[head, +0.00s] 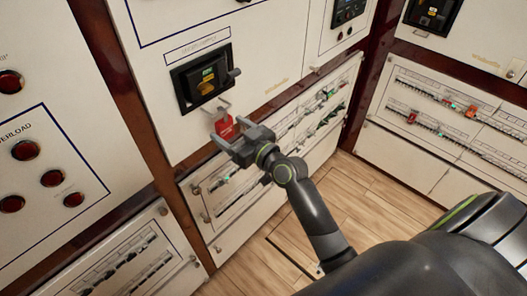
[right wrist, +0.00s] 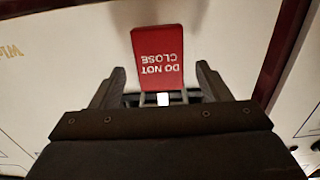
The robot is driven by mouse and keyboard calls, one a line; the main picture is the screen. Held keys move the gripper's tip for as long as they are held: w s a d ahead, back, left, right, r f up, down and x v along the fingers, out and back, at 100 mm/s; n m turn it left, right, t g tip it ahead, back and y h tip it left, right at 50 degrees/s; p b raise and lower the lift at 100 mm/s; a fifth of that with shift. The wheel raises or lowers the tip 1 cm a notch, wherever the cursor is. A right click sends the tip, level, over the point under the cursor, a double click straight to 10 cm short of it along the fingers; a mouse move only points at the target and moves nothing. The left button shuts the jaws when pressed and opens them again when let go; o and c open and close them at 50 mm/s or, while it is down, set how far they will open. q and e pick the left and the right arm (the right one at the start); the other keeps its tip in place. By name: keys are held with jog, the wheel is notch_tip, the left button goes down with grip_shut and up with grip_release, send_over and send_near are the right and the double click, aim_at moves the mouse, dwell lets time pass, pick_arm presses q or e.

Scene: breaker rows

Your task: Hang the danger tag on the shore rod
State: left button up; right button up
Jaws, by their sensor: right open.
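In the right wrist view the tag (right wrist: 160,55) reads "DO NOT CLOSE" upside down. My right gripper (head: 229,133) is open, its fingers to either side of the tag. In the right wrist view gaps show between the tag and both fingertips (right wrist: 160,82). My left gripper is not in view.
The white panel (head: 260,60) stands behind the tag. Below it is a breaker row panel (head: 310,125); another row panel (head: 450,115) stands to the right. Red lamps (head: 25,150) are on the left panel. The wooden floor (head: 370,200) is clear.

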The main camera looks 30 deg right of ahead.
jog(key=b+v, duration=0.3)
jog(key=v, duration=1.2)
jog(key=s+d+f+m+g+h, duration=0.1)
jog(key=d+f+g+h, duration=0.15)
jog(key=f, duration=0.95)
jog(key=s+d+f+m+g+h, duration=0.15)
jog(key=d+f, duration=0.25)
jog(key=f, duration=0.7)
jog(key=s+d+f+m+g+h, duration=0.1)
jog(key=d+f+m+g+h, duration=0.15)
jog(key=f, duration=0.95)
jog(key=s+f+g, duration=0.5)
jog(key=s+f, duration=1)
jog(key=f, duration=0.1)
jog(key=s+a+f+g, duration=0.1)
jog(key=s+f+g, duration=0.1)
jog(key=s, duration=0.6)
jog(key=s+a+f+g, duration=0.1)
jog(key=s+f+g, duration=0.1)
jog(key=s+f, duration=0.3)
jog(key=s, duration=0.4)
jog(key=shift+f+h, duration=0.2)
jog(key=shift+h, duration=0.15)
